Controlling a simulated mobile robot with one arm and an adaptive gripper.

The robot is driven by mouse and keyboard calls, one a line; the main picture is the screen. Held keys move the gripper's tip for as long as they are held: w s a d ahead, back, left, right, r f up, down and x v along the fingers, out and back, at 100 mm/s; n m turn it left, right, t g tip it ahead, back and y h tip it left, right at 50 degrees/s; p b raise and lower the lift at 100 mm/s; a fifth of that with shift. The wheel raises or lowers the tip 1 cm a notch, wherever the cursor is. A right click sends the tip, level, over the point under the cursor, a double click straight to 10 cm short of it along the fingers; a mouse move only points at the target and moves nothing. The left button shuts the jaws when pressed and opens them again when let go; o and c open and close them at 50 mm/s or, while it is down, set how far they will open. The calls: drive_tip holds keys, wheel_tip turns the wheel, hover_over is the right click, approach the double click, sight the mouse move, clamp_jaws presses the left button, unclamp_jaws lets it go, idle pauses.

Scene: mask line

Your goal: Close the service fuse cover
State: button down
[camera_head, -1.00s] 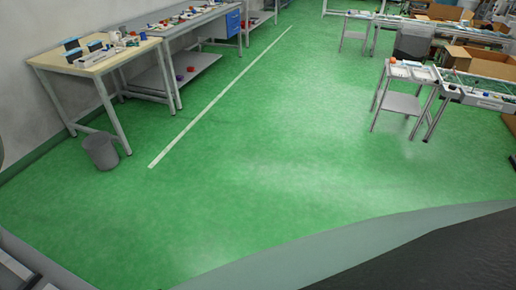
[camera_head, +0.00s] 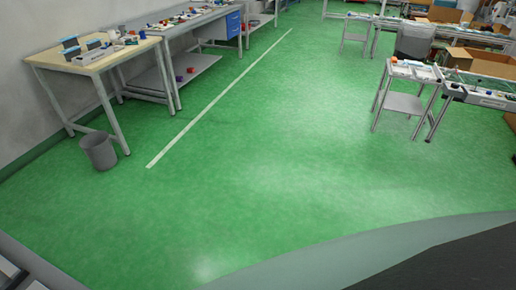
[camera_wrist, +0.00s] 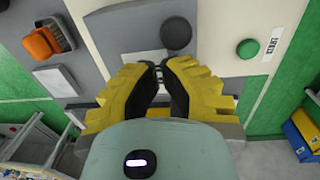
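My gripper (camera_wrist: 158,70) shows in the wrist view, with two yellow ribbed fingers and black inner pads. The gripper is not in the head view.
An orange-and-grey device (camera_wrist: 42,43) is at upper left, blue and yellow binders (camera_wrist: 300,135) at right. The head view shows open green floor (camera_head: 270,170), a bin (camera_head: 98,151) and a workbench (camera_head: 95,60).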

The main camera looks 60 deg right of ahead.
drive_tip(key=shift+a+f+b, duration=0.5)
drive_tip(key=shift+f+b, duration=0.2)
drive_tip(key=shift+b, duration=1.1)
drive_tip(key=shift+a+f+b, duration=0.1)
drive_tip(key=shift+b, duration=0.45)
